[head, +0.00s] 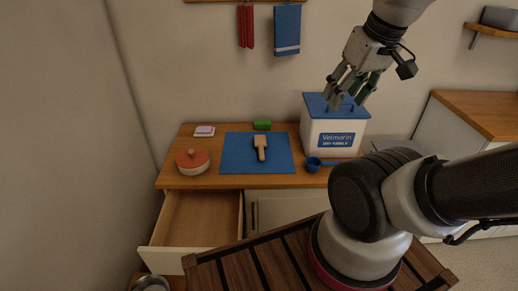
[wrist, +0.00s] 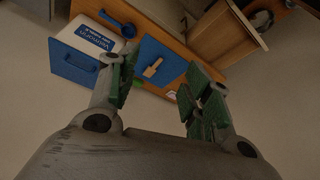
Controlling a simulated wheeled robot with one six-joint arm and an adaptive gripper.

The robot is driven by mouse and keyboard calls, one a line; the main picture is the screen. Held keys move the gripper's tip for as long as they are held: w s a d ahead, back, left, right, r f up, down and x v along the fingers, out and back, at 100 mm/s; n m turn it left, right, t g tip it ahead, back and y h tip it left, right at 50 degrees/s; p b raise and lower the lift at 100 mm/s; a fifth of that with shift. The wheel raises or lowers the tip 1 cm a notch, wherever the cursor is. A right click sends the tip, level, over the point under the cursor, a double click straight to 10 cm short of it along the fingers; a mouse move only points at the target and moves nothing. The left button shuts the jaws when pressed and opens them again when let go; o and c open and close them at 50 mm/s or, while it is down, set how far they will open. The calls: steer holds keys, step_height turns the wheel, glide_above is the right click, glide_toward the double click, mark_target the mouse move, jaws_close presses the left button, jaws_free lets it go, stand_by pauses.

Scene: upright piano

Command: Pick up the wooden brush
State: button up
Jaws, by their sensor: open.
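The wooden brush (head: 260,147) lies on a blue mat (head: 235,160) on the wooden counter. Its wide end points toward the back and its narrow end toward the front. The brush also shows in the wrist view (wrist: 152,68), on the blue mat (wrist: 172,62), beyond my fingers. My gripper (head: 350,92) is open and empty, high in front of the white kibble box, up and to the right of the brush. In the wrist view my gripper (wrist: 160,95) has its fingers spread wide with green pads showing.
A white kibble box (head: 318,140) with a blue lid stands right of the mat, a blue scoop (head: 313,164) before it. A green block (head: 262,125) lies behind the mat. An open drawer (head: 198,217) juts out below.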

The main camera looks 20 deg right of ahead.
steer(key=o, duration=0.3)
steer(key=shift+o, duration=1.3)
steer(key=shift+w+f, duration=0.1)
steer(key=shift+f, duration=0.25)
steer(key=m+g, duration=0.3)
steer(key=g, duration=0.1)
glide_above(261, 143)
steer(key=f, duration=3.3)
steer(key=shift+w+a+f, duration=0.2)
steer(key=shift+w+a, duration=0.05)
steer(key=shift+w+f, duration=0.1)
steer(key=shift+w, duration=0.15)
steer(key=shift+m, duration=0.3)
steer(key=shift+s+d+f, duration=0.15)
steer(key=shift+f, duration=1.75)
steer(key=shift+s+d+f, duration=0.1)
steer(key=shift+s+f, duration=0.05)
steer(key=shift+f, duration=1.7)
